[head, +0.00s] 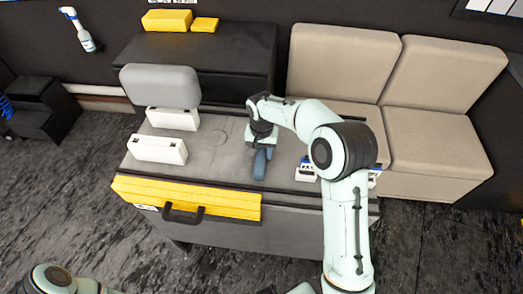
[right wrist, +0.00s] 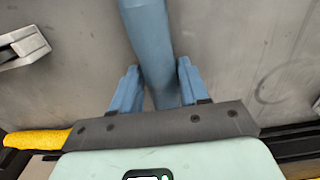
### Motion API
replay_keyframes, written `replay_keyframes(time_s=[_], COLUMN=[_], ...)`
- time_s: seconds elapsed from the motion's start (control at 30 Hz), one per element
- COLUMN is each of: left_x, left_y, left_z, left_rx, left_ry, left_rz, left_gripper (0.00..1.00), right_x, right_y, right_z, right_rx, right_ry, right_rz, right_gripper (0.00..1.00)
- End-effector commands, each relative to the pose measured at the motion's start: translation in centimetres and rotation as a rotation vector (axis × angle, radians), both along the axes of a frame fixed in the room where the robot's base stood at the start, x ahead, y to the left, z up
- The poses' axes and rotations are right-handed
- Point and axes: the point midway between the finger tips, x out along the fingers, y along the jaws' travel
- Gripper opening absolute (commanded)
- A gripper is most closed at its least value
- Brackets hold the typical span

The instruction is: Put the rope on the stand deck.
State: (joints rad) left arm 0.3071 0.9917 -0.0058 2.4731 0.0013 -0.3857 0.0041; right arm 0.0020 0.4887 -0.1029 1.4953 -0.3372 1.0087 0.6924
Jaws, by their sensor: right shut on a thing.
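My right gripper (head: 262,147) is low over the middle of the grey worktop (head: 225,170). In the right wrist view, its blue fingers (right wrist: 157,88) are shut on a smooth blue length (right wrist: 147,32), which runs up and away between them. I take this to be the rope, though no strands or coils show. In the head view, a short blue part shows below the gripper; whether it touches the worktop I cannot tell. No surface is marked as the stand deck. My left gripper is out of view; only part of that arm shows at lower left.
White cases (head: 158,149) and a grey padded piece (head: 160,86) are at the worktop's left. A yellow case (head: 190,199) lies along its front edge. Small white and blue items (head: 306,169) are to the right. A dark cabinet (head: 195,53) and beige sofa (head: 345,68) stand behind.

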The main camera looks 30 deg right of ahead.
Motion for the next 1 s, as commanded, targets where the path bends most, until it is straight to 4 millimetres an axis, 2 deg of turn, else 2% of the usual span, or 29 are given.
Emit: replay_keyframes(time_s=[0.03, 0.07, 0.1, 0.13, 0.4, 0.53, 1.0], left_x=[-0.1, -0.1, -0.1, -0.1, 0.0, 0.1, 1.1], left_y=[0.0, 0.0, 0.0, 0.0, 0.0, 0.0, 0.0], left_z=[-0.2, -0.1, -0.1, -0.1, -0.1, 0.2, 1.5], left_rx=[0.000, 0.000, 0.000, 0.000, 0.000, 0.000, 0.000], left_ry=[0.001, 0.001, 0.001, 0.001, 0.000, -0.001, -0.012], left_rz=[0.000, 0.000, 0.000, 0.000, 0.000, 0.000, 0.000], left_gripper=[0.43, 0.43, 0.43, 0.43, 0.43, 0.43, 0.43], right_x=[0.0, 0.0, 0.0, 0.0, 0.0, 0.1, 0.1], right_y=[0.0, 0.0, 0.0, 0.0, 0.0, 0.0, 0.0], right_z=[-0.3, -0.2, -0.2, -0.2, -0.1, 0.9, 10.2], right_rx=[0.000, 0.001, 0.001, 0.001, 0.000, 0.000, 0.000], right_ry=[0.000, 0.001, 0.001, 0.001, 0.000, -0.002, -0.004], right_rz=[0.000, 0.000, 0.000, 0.000, 0.000, 0.000, 0.000], right_gripper=[0.11, 0.54, 0.67, 0.70, 0.70, 0.70, 0.70])
